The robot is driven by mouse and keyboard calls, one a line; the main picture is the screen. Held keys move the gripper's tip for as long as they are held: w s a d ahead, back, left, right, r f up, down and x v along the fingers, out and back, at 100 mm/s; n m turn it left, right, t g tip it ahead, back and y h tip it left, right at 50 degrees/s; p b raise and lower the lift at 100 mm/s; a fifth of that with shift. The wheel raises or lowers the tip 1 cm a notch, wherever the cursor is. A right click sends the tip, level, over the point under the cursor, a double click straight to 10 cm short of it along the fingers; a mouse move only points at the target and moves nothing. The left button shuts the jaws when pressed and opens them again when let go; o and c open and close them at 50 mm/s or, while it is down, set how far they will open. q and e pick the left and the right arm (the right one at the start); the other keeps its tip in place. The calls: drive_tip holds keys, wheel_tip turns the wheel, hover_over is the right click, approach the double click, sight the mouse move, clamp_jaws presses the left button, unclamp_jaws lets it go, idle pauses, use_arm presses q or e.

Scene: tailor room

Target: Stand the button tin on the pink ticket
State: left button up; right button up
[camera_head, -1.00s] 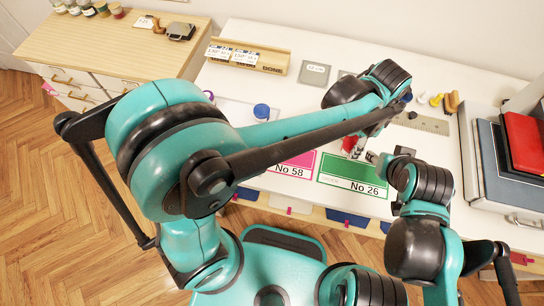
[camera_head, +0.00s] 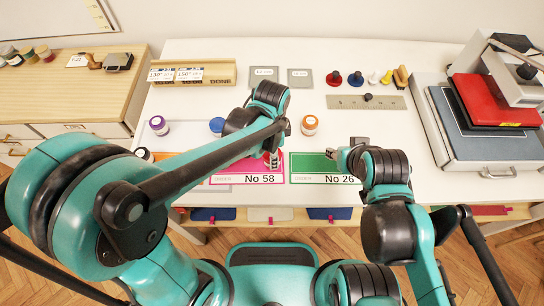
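The pink ticket (camera_head: 222,180), marked No 58, lies at the table's front edge, partly under my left arm. My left gripper (camera_head: 272,160) points down over its right part; a small reddish patch shows at the fingertips, and I cannot tell whether it is something held. Several lidded tins stand on the table: a purple-lidded tin (camera_head: 158,125), a blue-lidded tin (camera_head: 217,125) and an orange-lidded tin (camera_head: 309,124). Which one is the button tin is not clear. My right gripper (camera_head: 345,148) is over the green ticket (camera_head: 308,169), its fingers apparently apart.
A dark-lidded tin (camera_head: 144,154) is partly hidden by my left arm. A ruler (camera_head: 365,102) and several small coloured tools stand farther back. A press (camera_head: 480,130) fills the right side. A wooden rack (camera_head: 215,70) stands at the back left.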

use_arm(q)
drive_tip(key=shift+f, duration=0.7)
drive_tip(key=shift+f, duration=0.15)
drive_tip(key=o, duration=1.2)
